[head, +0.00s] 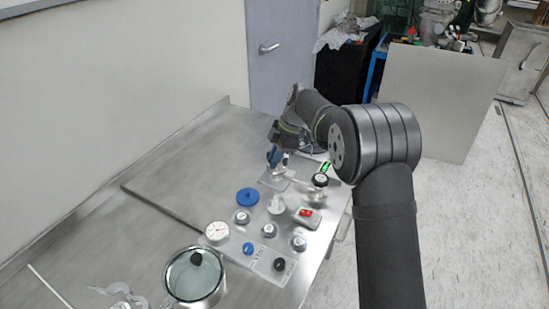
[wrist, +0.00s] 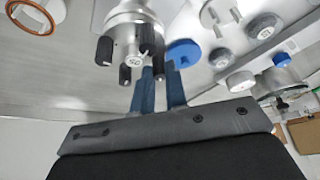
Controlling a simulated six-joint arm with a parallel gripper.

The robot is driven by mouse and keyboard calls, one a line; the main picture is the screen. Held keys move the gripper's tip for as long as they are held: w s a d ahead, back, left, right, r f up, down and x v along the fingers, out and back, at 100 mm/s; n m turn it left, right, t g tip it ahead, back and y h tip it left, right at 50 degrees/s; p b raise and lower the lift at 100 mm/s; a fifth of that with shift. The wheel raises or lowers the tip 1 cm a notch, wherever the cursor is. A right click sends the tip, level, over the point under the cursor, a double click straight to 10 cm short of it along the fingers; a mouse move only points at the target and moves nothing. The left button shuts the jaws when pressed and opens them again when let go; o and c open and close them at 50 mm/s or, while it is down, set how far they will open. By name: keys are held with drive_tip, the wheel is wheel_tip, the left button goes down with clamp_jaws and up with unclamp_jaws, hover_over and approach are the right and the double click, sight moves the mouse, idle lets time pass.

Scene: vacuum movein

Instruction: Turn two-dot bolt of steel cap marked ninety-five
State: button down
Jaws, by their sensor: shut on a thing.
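In the wrist view a round steel cap (wrist: 133,48) has a small white label (wrist: 135,62) that I cannot read surely. Black bolts stand around it: one at the left (wrist: 104,50), one at the front (wrist: 125,74) and one at the right (wrist: 158,66). The dots on the bolts are too small to tell. My gripper (wrist: 160,72) has blue fingers closed on the right-hand black bolt, which they partly hide. In the head view my gripper (head: 273,158) is down at the far end of the panel items, and the cap under it is mostly hidden.
A black knob (head: 320,180) stands right of my gripper. A glass-topped vessel (head: 195,277) is at the front.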

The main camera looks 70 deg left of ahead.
drive_tip(key=shift+d+m+y, duration=0.1)
drive_tip(key=shift+m+y, duration=0.5)
drive_tip(key=shift+m, duration=1)
drive_tip(key=c, duration=1.4)
unclamp_jaws()
drive_tip(key=shift+c, duration=0.2)
drive_tip(key=shift+w+n, duration=0.1)
drive_tip(key=shift+n, duration=0.2)
